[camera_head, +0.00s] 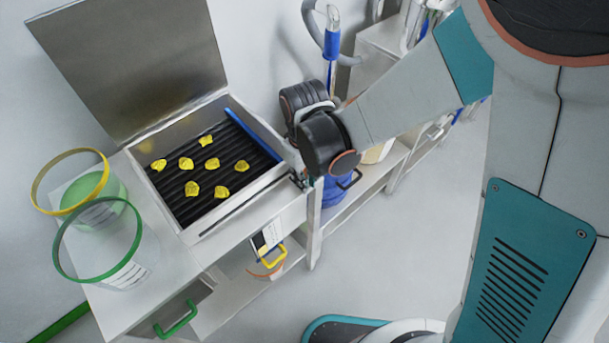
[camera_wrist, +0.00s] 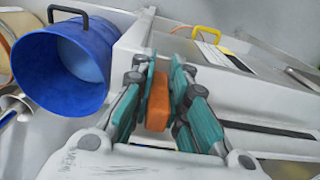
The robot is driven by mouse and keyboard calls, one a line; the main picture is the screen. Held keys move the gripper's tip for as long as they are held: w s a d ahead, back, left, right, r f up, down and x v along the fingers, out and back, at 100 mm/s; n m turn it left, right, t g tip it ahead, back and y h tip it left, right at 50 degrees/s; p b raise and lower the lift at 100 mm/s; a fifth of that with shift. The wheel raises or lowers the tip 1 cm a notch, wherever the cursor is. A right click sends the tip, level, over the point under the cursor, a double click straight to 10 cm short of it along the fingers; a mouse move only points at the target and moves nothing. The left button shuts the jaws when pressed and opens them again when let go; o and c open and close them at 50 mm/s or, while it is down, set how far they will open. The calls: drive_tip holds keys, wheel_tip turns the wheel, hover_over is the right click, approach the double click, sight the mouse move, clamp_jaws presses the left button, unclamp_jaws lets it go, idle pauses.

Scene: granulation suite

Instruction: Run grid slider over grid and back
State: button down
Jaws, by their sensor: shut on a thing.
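The grid (camera_head: 184,202) is a black ribbed surface inside an open metal box, with several yellow lumps (camera_head: 221,191) spread over it. A blue bar (camera_head: 252,135), which looks like the grid slider, lies along the grid's right end. My gripper (camera_head: 299,180) is at the box's front right corner, partly hidden by my wrist in the head view. In the wrist view my gripper (camera_wrist: 165,78) has its teal fingers closed around an orange block (camera_wrist: 158,102), which looks like the slider's handle. How the block joins the bar is hidden.
The raised metal lid (camera_head: 130,65) stands behind the grid. Clear tubs with a yellow ring (camera_head: 70,153) and green ring (camera_head: 58,262) stand at left. A blue bucket (camera_wrist: 62,68) sits on a lower shelf beside the bench. A dark slot (camera_head: 243,207) runs along the box front.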

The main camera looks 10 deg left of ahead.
sight(259, 220)
drive_tip(key=shift+s+a+b, duration=0.15)
drive_tip(key=shift+s+a, duration=1.35)
drive_tip(key=shift+s, duration=0.3)
drive_tip(key=shift+s+a+b, duration=0.2)
drive_tip(key=shift+s+a, duration=1.35)
drive_tip(key=shift+s, duration=0.2)
drive_tip(key=shift+s+a+b, duration=0.15)
drive_tip(key=shift+s+a, duration=1.35)
drive_tip(key=shift+s, duration=0.3)
drive_tip(key=shift+s+a, duration=0.1)
